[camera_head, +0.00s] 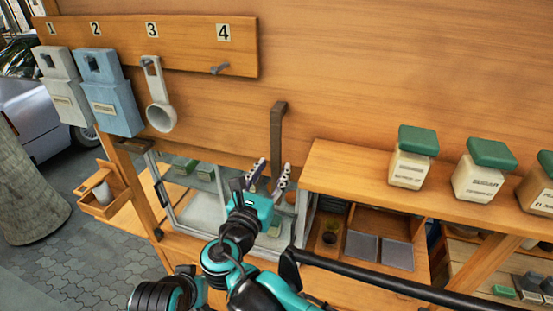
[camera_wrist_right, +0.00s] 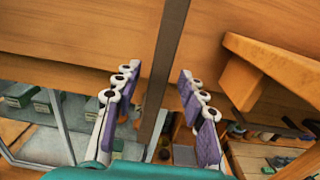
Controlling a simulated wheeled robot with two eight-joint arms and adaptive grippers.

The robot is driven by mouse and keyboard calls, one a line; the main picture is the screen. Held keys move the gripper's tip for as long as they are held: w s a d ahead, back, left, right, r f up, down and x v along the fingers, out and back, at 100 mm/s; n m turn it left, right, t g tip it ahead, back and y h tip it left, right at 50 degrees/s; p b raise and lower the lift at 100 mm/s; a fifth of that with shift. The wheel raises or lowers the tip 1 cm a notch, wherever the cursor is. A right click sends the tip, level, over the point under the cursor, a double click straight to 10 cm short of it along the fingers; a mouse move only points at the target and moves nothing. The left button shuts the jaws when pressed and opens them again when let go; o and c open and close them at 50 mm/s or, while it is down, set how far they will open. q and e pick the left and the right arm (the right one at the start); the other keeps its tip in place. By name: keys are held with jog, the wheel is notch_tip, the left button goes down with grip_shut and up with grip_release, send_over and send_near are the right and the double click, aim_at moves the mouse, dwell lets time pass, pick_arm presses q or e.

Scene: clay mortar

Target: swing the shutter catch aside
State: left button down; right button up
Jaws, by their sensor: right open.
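The shutter catch looks to be the dark brown bar (camera_head: 277,137) with a bent top, hanging upright against the wooden panel in the head view. My right gripper (camera_head: 272,172) is open at the bar's lower part, one finger on each side in the picture. In the right wrist view the bar (camera_wrist_right: 166,65) runs between the open fingers of the right gripper (camera_wrist_right: 156,92), with a visible gap to each finger. I cannot tell how deep the bar sits between them. My left gripper is not in view.
A wooden shelf (camera_head: 350,174) with green-lidded jars (camera_head: 410,157) juts out to the right of the bar. A glass-sided case (camera_head: 190,205) stands below left. A black rail (camera_head: 390,284) crosses the lower right.

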aim_at(275, 165)
jog(key=shift+x, duration=1.7)
grip_shut()
